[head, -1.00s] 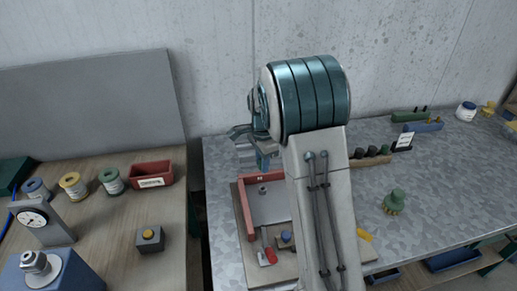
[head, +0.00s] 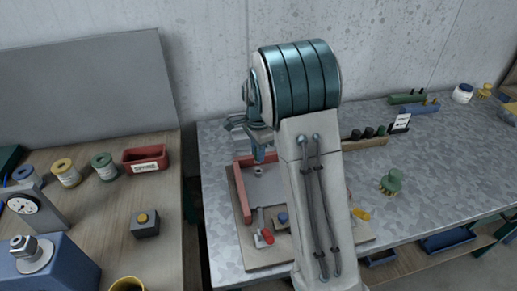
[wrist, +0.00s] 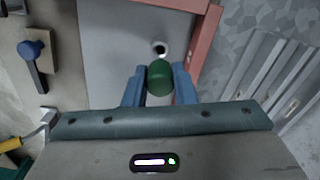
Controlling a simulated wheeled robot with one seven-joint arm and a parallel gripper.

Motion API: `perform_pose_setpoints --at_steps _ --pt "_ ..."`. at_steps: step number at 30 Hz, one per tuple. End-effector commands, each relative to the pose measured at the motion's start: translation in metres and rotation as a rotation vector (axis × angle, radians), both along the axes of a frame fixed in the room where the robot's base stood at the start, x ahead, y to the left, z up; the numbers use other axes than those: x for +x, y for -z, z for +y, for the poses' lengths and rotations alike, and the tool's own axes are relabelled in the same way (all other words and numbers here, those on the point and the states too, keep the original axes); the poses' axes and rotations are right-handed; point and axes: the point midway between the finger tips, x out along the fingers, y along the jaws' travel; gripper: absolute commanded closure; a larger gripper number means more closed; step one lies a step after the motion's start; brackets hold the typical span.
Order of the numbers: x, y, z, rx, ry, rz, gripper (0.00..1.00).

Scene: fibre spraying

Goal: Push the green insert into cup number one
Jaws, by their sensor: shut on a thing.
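My gripper (wrist: 159,84) is shut on the green insert (wrist: 159,78), a rounded dark green plug between the two blue fingers in the wrist view. A small metal cup (wrist: 160,48) with a dark opening sits on the grey plate just beyond the insert; I cannot read a number on it. It also shows in the head view (head: 258,172), below my gripper (head: 259,154). The insert is hidden in the head view. A gap shows between insert and cup in the wrist picture; I cannot tell their height difference.
A red rail (head: 241,190) borders the plate's left and back sides. A red-handled clamp (head: 266,237) and a blue knob (head: 283,218) stand at the board's front. A green knobbed piece (head: 391,182) stands on the open metal bench to the right.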

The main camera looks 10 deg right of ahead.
Motion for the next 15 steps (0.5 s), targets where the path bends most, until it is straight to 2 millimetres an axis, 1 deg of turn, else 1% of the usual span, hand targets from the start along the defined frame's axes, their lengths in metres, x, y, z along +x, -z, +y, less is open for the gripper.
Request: perform_pose_setpoints --at_steps 1,6,15 --pt "0.000 0.009 0.000 0.000 0.000 0.000 0.99" --pt "0.000 0.020 0.000 0.000 0.000 -0.001 0.99" --pt "0.000 0.022 0.000 0.000 0.000 -0.001 0.99"
